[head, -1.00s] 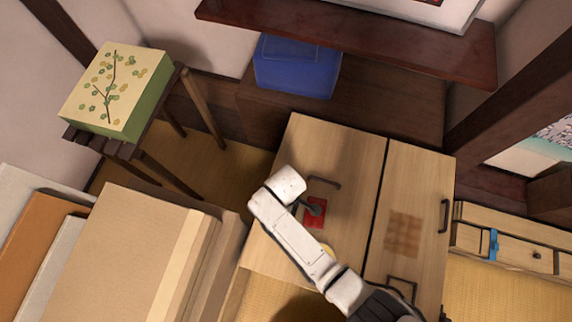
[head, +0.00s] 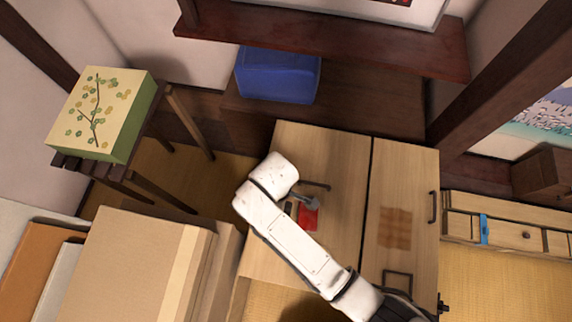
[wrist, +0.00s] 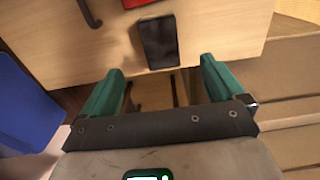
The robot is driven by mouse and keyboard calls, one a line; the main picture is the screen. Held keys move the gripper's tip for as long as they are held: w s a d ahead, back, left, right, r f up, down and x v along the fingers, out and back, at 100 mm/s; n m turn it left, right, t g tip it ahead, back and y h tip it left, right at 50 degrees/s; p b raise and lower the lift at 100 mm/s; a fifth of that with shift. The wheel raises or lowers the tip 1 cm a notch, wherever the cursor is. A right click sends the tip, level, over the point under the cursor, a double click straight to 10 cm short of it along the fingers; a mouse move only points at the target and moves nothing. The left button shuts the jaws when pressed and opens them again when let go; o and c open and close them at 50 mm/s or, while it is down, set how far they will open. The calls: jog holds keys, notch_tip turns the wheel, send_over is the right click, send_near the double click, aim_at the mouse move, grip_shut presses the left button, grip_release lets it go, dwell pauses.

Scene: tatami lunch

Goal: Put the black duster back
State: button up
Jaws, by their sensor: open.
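A black oblong block that looks like the black duster (wrist: 158,42) lies flat on the pale wooden cabinet top, close to its edge in the wrist view. In the head view a small dark piece of it (head: 289,209) shows beside my arm. My gripper (wrist: 163,72) is open and empty in the wrist view, its two green fingers apart. The block lies beyond the fingertips, roughly in line with the gap, and nothing touches it. In the head view my white arm hides the gripper. A red item (head: 308,218) lies beside the block, partly covered by a grey piece.
The pale cabinet (head: 325,150) has dark handles and a brown square patch (head: 396,228). A blue box (head: 277,75) stands behind it under a dark shelf (head: 330,45). Cardboard boxes (head: 135,265) stand at left, near a patterned box (head: 100,112) on a stand. Tatami floor shows at right.

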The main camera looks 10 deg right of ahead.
jog(key=shift+d+r, duration=0.1)
jog(key=s+d+r+m, duration=0.3)
jog(key=s+d+m, duration=0.1)
jog(key=d, duration=0.4)
jog(key=s+d+r+m, duration=0.4)
jog(key=s+d+m, duration=0.1)
jog(key=d, duration=0.4)
jog(key=s+d+r+m+t, duration=0.1)
jog(key=s+d+r+m, duration=0.2)
jog(key=d, duration=0.6)
jog(key=shift+s+r+m, duration=0.2)
jog(key=shift+s+m, duration=0.65)
jog(key=shift+m, duration=0.35)
jog(key=shift+d, duration=0.1)
